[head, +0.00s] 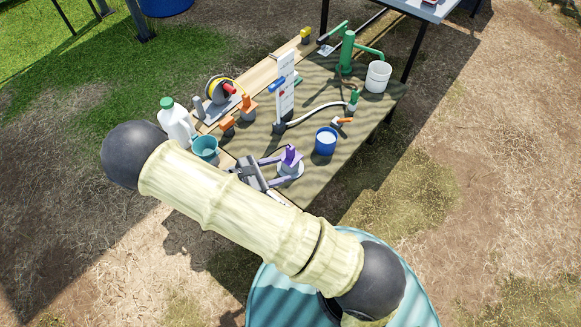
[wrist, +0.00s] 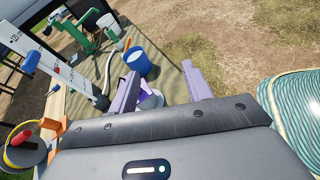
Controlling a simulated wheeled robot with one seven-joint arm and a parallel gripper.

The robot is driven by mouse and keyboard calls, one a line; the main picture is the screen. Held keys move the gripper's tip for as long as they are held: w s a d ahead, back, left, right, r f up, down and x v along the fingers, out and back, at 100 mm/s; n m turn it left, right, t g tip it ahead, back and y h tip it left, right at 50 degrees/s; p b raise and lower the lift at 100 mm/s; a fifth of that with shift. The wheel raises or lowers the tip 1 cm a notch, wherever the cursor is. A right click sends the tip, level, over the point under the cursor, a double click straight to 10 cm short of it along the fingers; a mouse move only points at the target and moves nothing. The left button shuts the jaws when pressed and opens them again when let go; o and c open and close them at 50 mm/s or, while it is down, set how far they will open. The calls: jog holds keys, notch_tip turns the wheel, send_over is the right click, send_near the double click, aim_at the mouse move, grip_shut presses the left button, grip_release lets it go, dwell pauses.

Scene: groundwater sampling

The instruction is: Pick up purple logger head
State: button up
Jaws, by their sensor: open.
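The purple logger head (head: 291,156) stands on a pale round base (head: 292,171) near the front end of the table. My gripper (head: 284,168) is right beside it, with its purple fingers reaching toward it. In the wrist view the fingers of my gripper (wrist: 160,70) are apart and hold nothing. The logger head (wrist: 148,101) shows low between them, nearer the left finger, which partly hides it. I cannot tell whether a finger touches it.
On the cloth-covered table (head: 336,160) a blue bucket (head: 326,145) stands close by. A teal cup (head: 204,148), a white jug (head: 174,120), orange tools (head: 247,106), a white scale board (head: 286,88), a green pump (head: 347,52) and a white bucket (head: 378,77) stand further off.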

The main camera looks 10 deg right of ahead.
aim_at(287, 151)
jog(key=w+a+f+n+t+b, duration=0.1)
jog(key=f+t, duration=0.1)
jog(key=a+f+n+t+b, duration=0.1)
jog(key=a+f+n+t, duration=0.1)
jog(key=f, duration=0.1)
jog(key=w+a+f+n+t+b, duration=0.1)
jog(key=a+f+n+t+b, duration=0.1)
jog(key=f, duration=0.1)
jog(key=shift+w+h, duration=0.3)
jog(key=shift+w, duration=0.05)
jog(key=shift+w+a+f+n+t, duration=0.15)
jog(key=shift+a+n+t, duration=0.25)
jog(key=shift+n, duration=0.2)
jog(key=shift+d, duration=0.1)
jog(key=b+x, duration=0.3)
jog(key=x, duration=0.8)
jog(key=shift+d, duration=0.1)
jog(key=shift+w+d, duration=0.35)
jog(key=shift+d, duration=0.05)
